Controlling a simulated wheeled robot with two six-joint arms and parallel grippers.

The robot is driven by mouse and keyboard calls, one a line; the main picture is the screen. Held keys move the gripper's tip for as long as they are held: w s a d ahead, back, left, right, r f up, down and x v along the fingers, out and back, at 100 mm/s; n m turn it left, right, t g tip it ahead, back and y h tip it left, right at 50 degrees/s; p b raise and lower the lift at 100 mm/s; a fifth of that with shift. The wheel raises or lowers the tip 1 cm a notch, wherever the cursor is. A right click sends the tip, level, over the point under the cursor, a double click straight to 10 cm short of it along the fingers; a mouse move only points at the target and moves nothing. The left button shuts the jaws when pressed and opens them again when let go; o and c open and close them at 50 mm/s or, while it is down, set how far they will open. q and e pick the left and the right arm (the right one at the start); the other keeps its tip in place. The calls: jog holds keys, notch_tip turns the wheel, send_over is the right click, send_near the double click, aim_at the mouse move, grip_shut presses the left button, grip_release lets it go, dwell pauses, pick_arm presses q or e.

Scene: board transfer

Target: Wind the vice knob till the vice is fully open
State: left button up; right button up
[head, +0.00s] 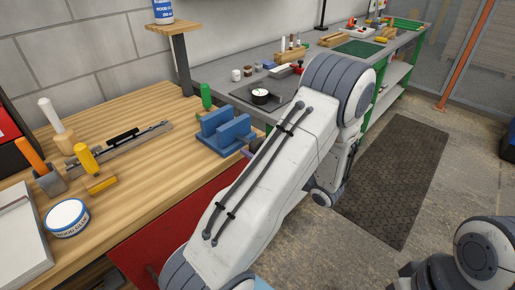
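The blue vice (222,137) sits at the right front edge of the wooden bench, with a gap between its two upright jaws. A small dull purple piece (248,153) shows at its right front side, perhaps the knob; my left arm's link hides what lies beyond it. My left arm reaches up from the bottom, bends at the elbow and comes down right of the vice. The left fingers are hidden behind the arm, so I cannot see whether they touch the knob. My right arm shows only as links at the bottom right; its gripper is out of frame.
A grey bench (290,52) runs behind. A dark mat (395,180) lies on the floor.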

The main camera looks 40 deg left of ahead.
pick_arm(q)
jog(key=c, duration=0.8)
jog(key=shift+o, duration=0.2)
jog(key=n+b, duration=0.3)
jog(key=n, duration=0.1)
jog(key=shift+f, duration=0.15)
jog(key=shift+n+b, duration=1.05)
jog(key=shift+n, duration=0.35)
jog(key=o, duration=1.3)
jog(key=shift+w+d, duration=0.1)
jog(key=shift+d, duration=0.05)
